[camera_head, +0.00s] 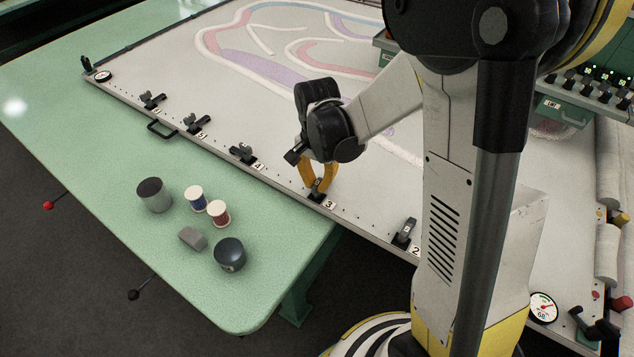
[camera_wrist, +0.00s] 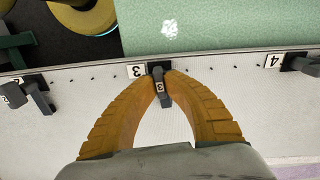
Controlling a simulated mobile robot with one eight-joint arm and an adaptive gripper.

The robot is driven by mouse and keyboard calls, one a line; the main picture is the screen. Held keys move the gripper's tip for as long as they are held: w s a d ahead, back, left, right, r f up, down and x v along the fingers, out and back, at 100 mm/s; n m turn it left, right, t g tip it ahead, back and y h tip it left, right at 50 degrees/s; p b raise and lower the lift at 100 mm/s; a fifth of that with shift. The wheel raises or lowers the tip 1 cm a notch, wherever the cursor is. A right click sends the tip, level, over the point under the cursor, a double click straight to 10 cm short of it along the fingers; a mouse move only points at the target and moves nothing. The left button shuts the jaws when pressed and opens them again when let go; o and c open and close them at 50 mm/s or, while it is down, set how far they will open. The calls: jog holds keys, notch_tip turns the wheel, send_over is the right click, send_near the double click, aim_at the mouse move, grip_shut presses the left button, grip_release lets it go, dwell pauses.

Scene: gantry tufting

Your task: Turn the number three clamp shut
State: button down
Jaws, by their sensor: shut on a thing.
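The number three clamp (camera_wrist: 161,94) is a small dark clamp on the frame's edge, beside a white plate marked 3 (camera_wrist: 137,71). Its lever carries a 3 and points inward from the edge, over the cloth. My gripper (camera_wrist: 158,73) has its two orange ribbed fingers closed from both sides on the clamp, tips touching it near its base. In the head view my gripper (camera_head: 317,187) reaches down to the clamp, and its fingers partly cover it. I cannot tell whether the clamp is fully shut.
The number two clamp (camera_head: 404,233) and number four clamp (camera_head: 243,152) stand along the same edge, with more clamps beyond.

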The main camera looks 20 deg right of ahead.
aim_at(317, 182)
jog(key=shift+m, duration=0.5)
jog(key=c, duration=1.5)
grip_release()
notch_tip(317, 182, up, 12)
